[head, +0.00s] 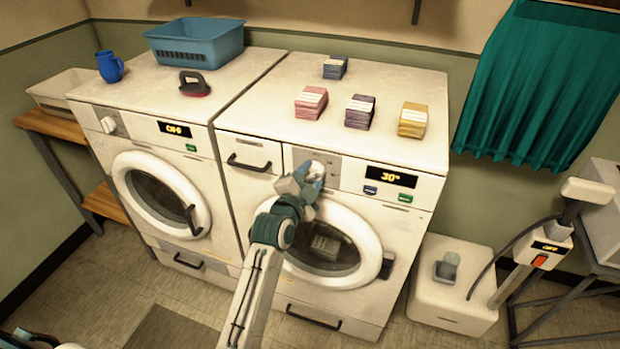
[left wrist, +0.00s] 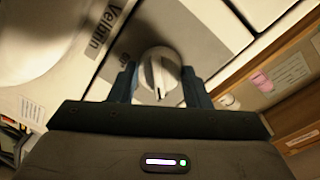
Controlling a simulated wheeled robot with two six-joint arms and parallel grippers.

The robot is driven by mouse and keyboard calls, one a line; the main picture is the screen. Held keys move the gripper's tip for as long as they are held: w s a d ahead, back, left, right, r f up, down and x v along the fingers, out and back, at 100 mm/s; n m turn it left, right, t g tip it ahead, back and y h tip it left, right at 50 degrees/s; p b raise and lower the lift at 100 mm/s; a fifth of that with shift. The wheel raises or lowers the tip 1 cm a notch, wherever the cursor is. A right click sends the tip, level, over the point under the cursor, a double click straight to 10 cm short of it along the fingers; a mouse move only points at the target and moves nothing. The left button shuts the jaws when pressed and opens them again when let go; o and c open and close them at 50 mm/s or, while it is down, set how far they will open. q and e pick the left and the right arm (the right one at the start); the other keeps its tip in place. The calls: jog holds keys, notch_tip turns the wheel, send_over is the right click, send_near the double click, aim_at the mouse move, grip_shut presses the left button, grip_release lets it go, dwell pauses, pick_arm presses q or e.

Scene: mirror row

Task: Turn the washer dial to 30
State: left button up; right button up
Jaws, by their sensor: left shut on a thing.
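The washer (head: 330,288) is the right of two white front-loading machines. Its display (head: 391,177) reads 30°. The round dial (head: 316,168) is on its control panel, left of the display, partly covered by my left gripper (head: 309,181). In the left wrist view, the pale dial (left wrist: 160,68) with its grey grip bar sits between the two fingers of my left gripper (left wrist: 160,88), which is shut on it.
Pink, purple, yellow and dark blue stacks of packets stand on the washer top. The left machine (head: 155,140) carries a blue basket (head: 195,42), a blue jug (head: 110,67) and a dark-handled brush (head: 194,84). A white box (head: 452,290) stands on the floor to the right.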

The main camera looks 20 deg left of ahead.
pick_arm(q)
jog(key=shift+m, duration=0.4)
pick_arm(e)
jog(key=shift+a, duration=0.3)
pick_arm(q)
jog(key=o, duration=1)
jog(key=s, duration=0.3)
jog(key=s+b, duration=0.1)
jog(key=s, duration=0.3)
jog(key=s+a+b, duration=0.1)
jog(key=s, duration=0.2)
jog(key=shift+s+r, duration=0.35)
jog(key=shift+s, duration=0.05)
pick_arm(e)
jog(key=shift+w+d+f, duration=0.15)
jog(key=shift+w+f, duration=0.05)
jog(key=shift+f, duration=0.4)
jog(key=shift+w+d+f, duration=0.1)
jog(key=shift+w+f, duration=0.05)
jog(key=shift+f, duration=0.4)
jog(key=shift+a, duration=0.1)
